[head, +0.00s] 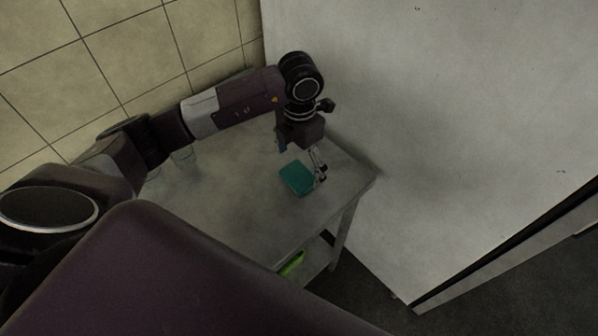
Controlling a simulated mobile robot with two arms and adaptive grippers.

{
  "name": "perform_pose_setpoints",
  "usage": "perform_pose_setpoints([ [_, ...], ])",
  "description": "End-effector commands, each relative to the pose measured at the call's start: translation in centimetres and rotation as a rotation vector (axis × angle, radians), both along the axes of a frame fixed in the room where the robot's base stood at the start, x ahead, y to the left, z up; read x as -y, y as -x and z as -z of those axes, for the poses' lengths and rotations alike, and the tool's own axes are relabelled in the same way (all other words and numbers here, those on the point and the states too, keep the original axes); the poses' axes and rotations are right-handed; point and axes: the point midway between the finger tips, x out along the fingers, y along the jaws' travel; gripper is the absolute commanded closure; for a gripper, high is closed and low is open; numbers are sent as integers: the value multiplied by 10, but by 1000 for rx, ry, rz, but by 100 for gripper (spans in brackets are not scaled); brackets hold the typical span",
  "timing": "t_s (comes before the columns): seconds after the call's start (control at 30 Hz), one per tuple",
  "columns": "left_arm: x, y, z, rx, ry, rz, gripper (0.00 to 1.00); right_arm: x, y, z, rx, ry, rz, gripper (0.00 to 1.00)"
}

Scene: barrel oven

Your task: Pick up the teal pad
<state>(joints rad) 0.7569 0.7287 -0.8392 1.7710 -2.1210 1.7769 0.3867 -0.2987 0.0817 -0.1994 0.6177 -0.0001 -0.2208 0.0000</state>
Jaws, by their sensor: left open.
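The teal pad (296,178) lies flat on the grey table (235,215), near its right end. My left arm reaches over the table from the left. My left gripper (319,180) points down at the right edge of the pad. It is open, and I cannot tell whether its fingers touch the pad. One finger is partly hidden. My right gripper is not in view.
Clear glasses (183,154) stand on the table to the left, near my arm. A bright green object (292,263) lies below the tabletop. A large pale wall or cabinet (430,120) rises close to the table's right side. The table's front area is bare.

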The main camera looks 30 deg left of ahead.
Motion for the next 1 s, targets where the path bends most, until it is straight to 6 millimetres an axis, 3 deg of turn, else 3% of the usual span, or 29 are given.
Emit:
perform_pose_setpoints([
  [0.1, -1, 3, 14, -6, 0, -1, 10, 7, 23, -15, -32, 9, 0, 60],
  [0.2, -1, 3, 31, -4, 1, -1, 10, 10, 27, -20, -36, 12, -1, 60],
  [0.37, -1, 2, 45, -2, -1, -1, 10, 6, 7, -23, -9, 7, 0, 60],
  [0.57, -1, 1, 46, 0, -1, 0, 10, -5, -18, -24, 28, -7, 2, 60],
  [0.93, -1, 1, 46, 0, 0, 0, 49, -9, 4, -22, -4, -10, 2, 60],
  [1.0, -1, 1, 46, 1, 0, 0, 52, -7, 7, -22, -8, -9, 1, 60],
])
